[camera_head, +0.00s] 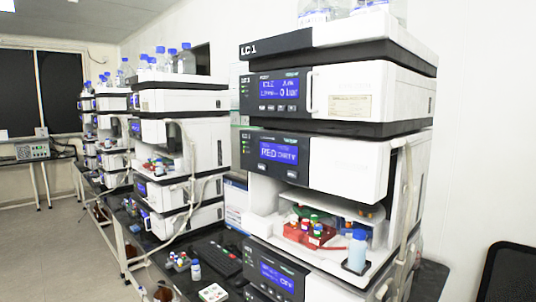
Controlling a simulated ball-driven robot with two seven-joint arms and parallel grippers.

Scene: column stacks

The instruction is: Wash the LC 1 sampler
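The LC 1 stack stands close at the right of the head view, with an "LC1" label on its top tray (349,38). The upper module (375,92) has a blue screen that seems to read idle and 0 bar. The sampler (343,165) below has a blue screen (279,152) that seems to read "RED DIRTY". Its bay is open at the front. Inside are a red vial rack (308,236) with coloured caps and a light blue bottle (357,252) at the right. Neither of my grippers is in view.
A dark bench (207,283) carries a keyboard (218,256), small vials and a small bottle (196,270) left of the stack. More stacks (180,102) with blue-capped bottles line the wall behind. A black chair (510,272) is at right. The floor at left is open.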

